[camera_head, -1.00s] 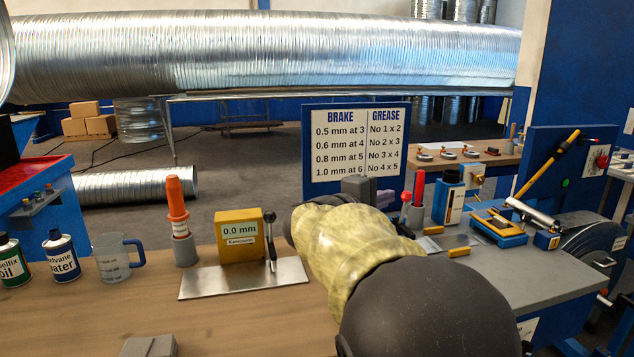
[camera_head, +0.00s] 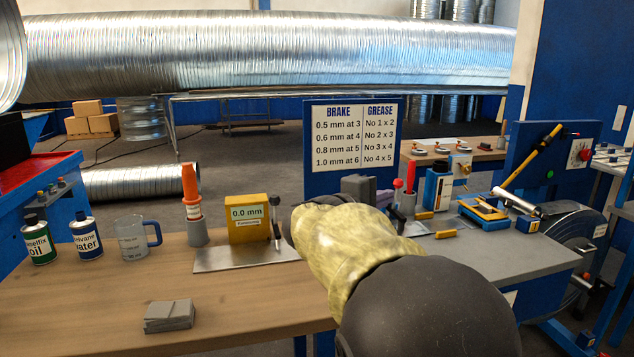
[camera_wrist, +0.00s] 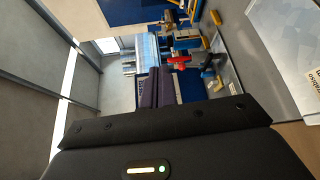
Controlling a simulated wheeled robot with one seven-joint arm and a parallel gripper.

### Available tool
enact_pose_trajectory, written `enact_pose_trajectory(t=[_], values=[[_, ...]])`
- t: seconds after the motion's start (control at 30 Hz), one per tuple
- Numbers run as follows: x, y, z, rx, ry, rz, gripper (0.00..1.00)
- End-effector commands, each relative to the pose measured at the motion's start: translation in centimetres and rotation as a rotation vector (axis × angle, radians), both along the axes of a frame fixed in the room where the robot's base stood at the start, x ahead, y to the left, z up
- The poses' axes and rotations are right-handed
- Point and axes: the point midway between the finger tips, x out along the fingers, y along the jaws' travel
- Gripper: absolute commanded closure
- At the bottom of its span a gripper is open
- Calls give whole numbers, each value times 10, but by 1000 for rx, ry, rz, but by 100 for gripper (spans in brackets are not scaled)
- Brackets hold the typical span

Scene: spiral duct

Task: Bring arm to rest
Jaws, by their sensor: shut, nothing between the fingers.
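My gripper (camera_wrist: 158,88) shows in the wrist view as two dark fingers pressed together, with nothing between them. In the head view my arm, in a yellowish mottled sleeve, reaches forward over the bench. The sleeve and the dark joint hide part of the bench behind them. The gripper end is mostly hidden there, with grey parts showing just beyond the sleeve. I see no contact between the gripper and anything on the bench, but the head view cannot settle the exact gap.
The wooden bench (camera_head: 90,310) holds a yellow gauge (camera_head: 248,222), an orange marker in a grey holder (camera_head: 192,205), a measuring jug (camera_head: 132,238), two cans and a grey block (camera_head: 169,316). A sign board (camera_head: 352,145) stands behind. Tools crowd the grey right-hand worktop (camera_head: 480,262).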

Motion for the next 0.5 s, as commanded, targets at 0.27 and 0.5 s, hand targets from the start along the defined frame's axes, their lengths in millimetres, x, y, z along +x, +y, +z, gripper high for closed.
enact_pose_trajectory(t=[0.27,0.5], values=[[-7,-18,-42,88,80,-25,100],[-22,-36,-95,213,178,-56,100]])
